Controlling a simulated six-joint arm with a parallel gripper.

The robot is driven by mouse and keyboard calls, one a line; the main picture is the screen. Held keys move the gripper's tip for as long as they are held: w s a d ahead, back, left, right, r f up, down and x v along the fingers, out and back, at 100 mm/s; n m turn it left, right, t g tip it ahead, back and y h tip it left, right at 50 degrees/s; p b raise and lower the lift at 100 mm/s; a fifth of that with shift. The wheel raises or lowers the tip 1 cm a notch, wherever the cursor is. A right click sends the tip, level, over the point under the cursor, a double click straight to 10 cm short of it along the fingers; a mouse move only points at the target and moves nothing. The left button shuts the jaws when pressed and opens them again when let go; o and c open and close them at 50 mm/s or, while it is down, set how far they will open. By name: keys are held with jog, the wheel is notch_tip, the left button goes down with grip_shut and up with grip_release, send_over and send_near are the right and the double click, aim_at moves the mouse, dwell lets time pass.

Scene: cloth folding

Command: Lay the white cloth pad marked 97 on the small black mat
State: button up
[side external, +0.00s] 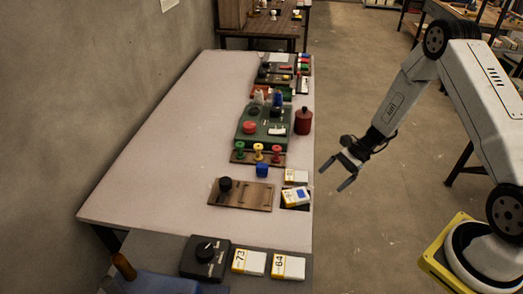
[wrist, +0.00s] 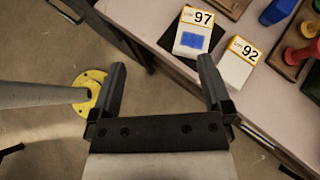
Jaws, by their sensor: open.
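The white cloth pad marked 97 (side external: 295,194), with a yellow-edged label and a blue patch, lies flat near the table's right edge. It also shows at the top of the wrist view (wrist: 193,34). The small black mat (wrist: 166,42) is under the pad, mostly covered, with dark strips showing around it. The pad looks turned a little relative to the mat. My gripper (side external: 334,178) is open and empty, held in the air off the table's right edge, apart from the pad. In the wrist view its fingers (wrist: 161,66) are spread below the pad.
A white pad marked 92 (wrist: 240,62) lies close beside pad 97. A wooden board with a black knob (side external: 240,194), a blue block (side external: 262,170) and a pegged board (side external: 258,157) are nearby. Pads marked 73 (side external: 249,261) and 64 (side external: 288,266) lie in front. The table's left side is clear.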

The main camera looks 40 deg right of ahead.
jog(key=s+a+r+n+h, duration=0.3)
jog(key=s+r+n+h, duration=0.2)
jog(key=r+n, duration=0.3)
jog(key=s+a+r+n+t+h, duration=0.1)
jog(key=s+a+r+n+h, duration=0.2)
jog(key=s+r+n+h, duration=0.2)
jog(key=shift+r+n+h, duration=0.4)
jog(key=shift+r+n, duration=1.15)
jog(key=shift+n, duration=1.05)
jog(key=shift+a, duration=0.1)
